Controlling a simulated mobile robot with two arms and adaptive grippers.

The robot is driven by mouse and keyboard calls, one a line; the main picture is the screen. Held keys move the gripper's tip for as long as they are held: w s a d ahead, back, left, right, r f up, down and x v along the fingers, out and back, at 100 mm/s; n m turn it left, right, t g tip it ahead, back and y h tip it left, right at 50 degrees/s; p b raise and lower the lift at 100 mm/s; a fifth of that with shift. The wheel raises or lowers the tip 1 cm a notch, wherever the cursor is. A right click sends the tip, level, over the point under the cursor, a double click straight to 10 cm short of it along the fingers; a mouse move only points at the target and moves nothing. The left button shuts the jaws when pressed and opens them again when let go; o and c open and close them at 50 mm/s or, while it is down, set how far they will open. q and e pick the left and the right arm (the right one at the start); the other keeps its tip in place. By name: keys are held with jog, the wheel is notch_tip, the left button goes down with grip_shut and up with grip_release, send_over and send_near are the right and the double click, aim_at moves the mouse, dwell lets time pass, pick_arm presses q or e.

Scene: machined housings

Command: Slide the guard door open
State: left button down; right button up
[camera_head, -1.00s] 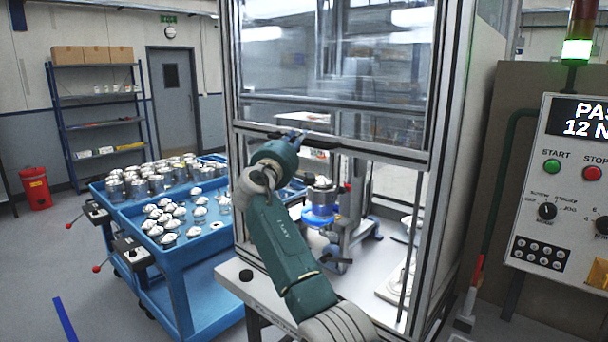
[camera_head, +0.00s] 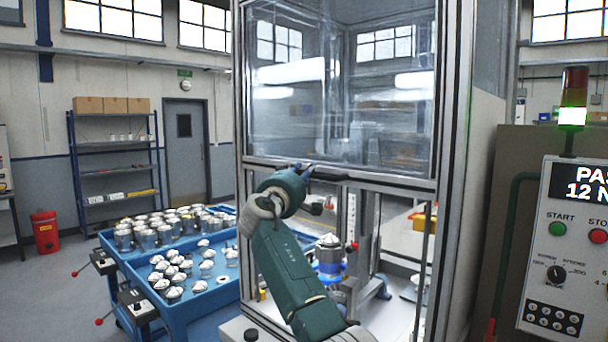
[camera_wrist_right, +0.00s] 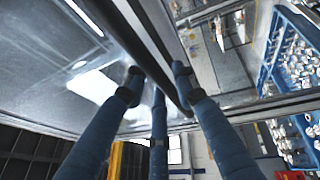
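The guard door (camera_head: 345,120) is a clear panel in a metal frame on the front of the machine enclosure. Its lower edge stands above an opening into the work space. A dark bar handle (camera_head: 335,177) runs along that edge. My right gripper (camera_head: 303,168) is at the handle, partly hidden behind its own wrist. In the right wrist view, the blue fingers of my right gripper (camera_wrist_right: 158,76) close around the dark handle bar (camera_wrist_right: 150,45), on both sides of it. The clear door panel also shows there (camera_wrist_right: 50,60). My left gripper is not in view.
Inside the enclosure a fixture holds a silver and blue workpiece (camera_head: 329,255). A blue trolley (camera_head: 185,307) with several metal parts stands at the left. A control panel (camera_head: 570,245) and a lit green stack light (camera_head: 573,115) are at the right.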

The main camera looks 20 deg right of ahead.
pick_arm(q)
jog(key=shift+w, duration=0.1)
pick_arm(e)
jog(key=shift+o, duration=0.2)
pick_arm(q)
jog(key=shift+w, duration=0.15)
pick_arm(e)
jog(key=v, duration=1.2)
